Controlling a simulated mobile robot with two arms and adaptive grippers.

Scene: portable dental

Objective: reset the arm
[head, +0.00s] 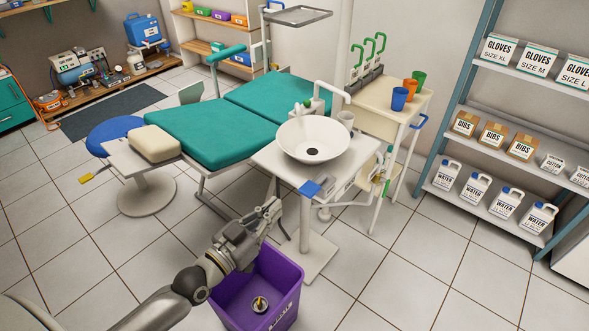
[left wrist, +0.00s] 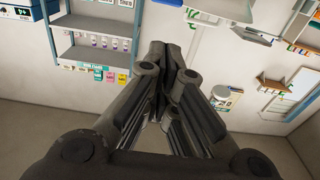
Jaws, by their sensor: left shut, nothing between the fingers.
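My left gripper (head: 270,213) is shut and empty in the head view, raised above the back rim of a purple bin (head: 282,283). The gripper also shows in the left wrist view (left wrist: 162,55), with its fingers together and nothing between them. My left arm comes in from the bottom left of the head view. My right gripper is in neither view.
A white basin (head: 313,140) on a stand is just behind the bin. A teal dental chair (head: 195,138) stands left, a cream cart (head: 381,107) right of the basin. A shelf (head: 484,202) with jugs and boxes is at right. Tiled floor (head: 400,270) is clear at front right.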

